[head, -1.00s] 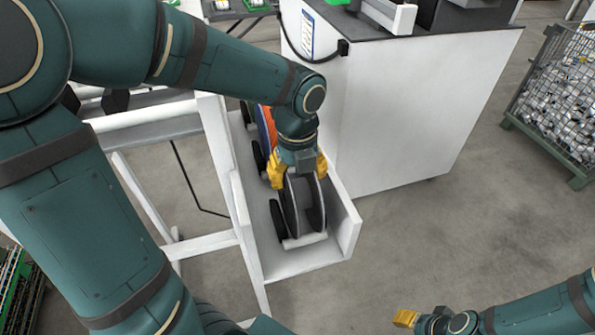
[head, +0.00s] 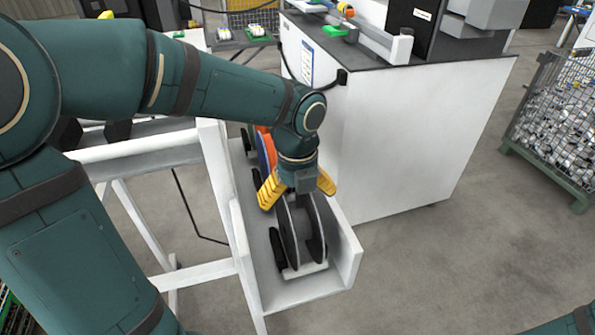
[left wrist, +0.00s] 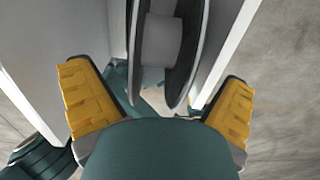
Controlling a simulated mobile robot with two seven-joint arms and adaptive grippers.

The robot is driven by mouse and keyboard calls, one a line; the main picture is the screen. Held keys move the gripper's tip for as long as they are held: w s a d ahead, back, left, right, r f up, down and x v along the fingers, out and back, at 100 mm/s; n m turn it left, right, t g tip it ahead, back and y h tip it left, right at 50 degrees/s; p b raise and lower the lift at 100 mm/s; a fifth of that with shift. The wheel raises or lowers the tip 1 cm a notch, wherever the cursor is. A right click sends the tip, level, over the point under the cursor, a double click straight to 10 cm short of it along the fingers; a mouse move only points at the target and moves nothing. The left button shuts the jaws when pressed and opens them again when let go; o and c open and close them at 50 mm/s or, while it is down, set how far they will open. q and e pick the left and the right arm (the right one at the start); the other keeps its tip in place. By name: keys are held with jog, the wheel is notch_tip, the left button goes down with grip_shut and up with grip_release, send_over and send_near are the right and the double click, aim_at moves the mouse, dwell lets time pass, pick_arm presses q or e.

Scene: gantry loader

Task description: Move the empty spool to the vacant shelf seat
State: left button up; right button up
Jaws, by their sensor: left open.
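The empty spool (head: 302,228), dark flanges with a bare grey hub, stands upright near the front end of a white trough-like shelf (head: 297,291). In the left wrist view the spool (left wrist: 158,42) shows its pale hub between two dark flanges. My left gripper (head: 297,192) is just above and behind the spool, its yellow fingers spread wide on either side and apart from it. The fingers also show open in the left wrist view (left wrist: 158,103). A vacant shelf seat cannot be made out. My right gripper is out of view; only a bit of arm shows at bottom right.
An orange and blue spool (head: 266,150) stands behind in the same trough, partly hidden by my arm. A white cabinet (head: 400,135) with a dark top stands close right. A wire-mesh bin (head: 560,125) is at far right. Floor at front right is clear.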

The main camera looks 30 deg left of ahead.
pick_arm(q)
notch_tip(320, 180, up, 10)
jog(key=shift+f, duration=0.2)
dwell(0.6)
